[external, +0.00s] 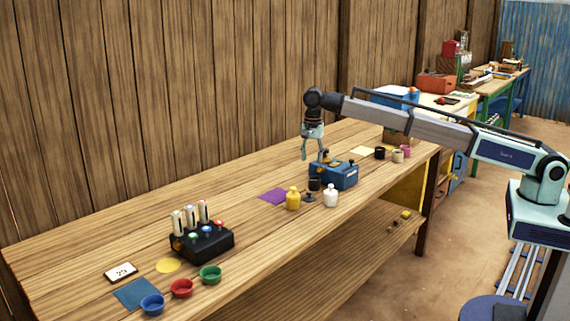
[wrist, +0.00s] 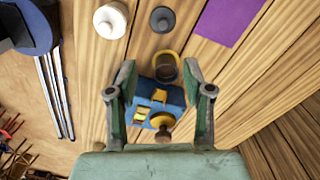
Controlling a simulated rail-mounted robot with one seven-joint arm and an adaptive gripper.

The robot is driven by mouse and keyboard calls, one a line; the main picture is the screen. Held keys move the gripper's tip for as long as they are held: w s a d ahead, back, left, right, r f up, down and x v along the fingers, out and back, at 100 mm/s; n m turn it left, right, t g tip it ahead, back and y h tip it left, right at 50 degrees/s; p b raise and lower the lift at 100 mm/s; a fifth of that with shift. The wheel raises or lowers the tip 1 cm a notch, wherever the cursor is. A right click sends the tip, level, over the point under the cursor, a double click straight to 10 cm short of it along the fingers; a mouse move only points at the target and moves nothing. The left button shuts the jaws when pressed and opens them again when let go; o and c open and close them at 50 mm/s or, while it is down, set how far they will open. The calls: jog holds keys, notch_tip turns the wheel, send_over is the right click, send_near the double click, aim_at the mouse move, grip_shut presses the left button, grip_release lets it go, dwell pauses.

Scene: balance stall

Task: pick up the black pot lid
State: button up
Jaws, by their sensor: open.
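The black pot lid (external: 309,197) is a small dark disc with a knob. It lies on the wooden bench between a yellow jar (external: 293,199) and a white jar (external: 331,195). In the wrist view the lid (wrist: 162,19) is near the top edge, right of the white jar (wrist: 110,20). My gripper (external: 313,158) is open and empty, pointing down above the bench by the blue box. In the wrist view my gripper's fingers (wrist: 160,76) stand either side of the blue box, with the lid beyond their tips.
The blue box (external: 340,177) has yellow parts and a brass knob. A small dark pot (external: 314,184) stands beside it. A purple mat (external: 274,196) lies left. Several small pots, including a black one (external: 380,153), stand farther right. A black rack (external: 203,241) and coloured bowls are at the left.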

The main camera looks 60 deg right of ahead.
jog(key=p, duration=0.2)
send_over(309, 192)
jog(key=d, duration=0.1)
jog(key=f, duration=0.9)
jog(key=shift+s+f, duration=0.2)
jog(key=shift+f, duration=0.1)
jog(key=shift+w+a+f+p, duration=0.15)
jog(key=shift+f+p, duration=0.25)
jog(key=shift+f, duration=0.95)
jog(key=shift+w+a+f+p, duration=0.15)
jog(key=shift+f+p, duration=0.25)
jog(key=shift+f, duration=0.95)
grip_shut()
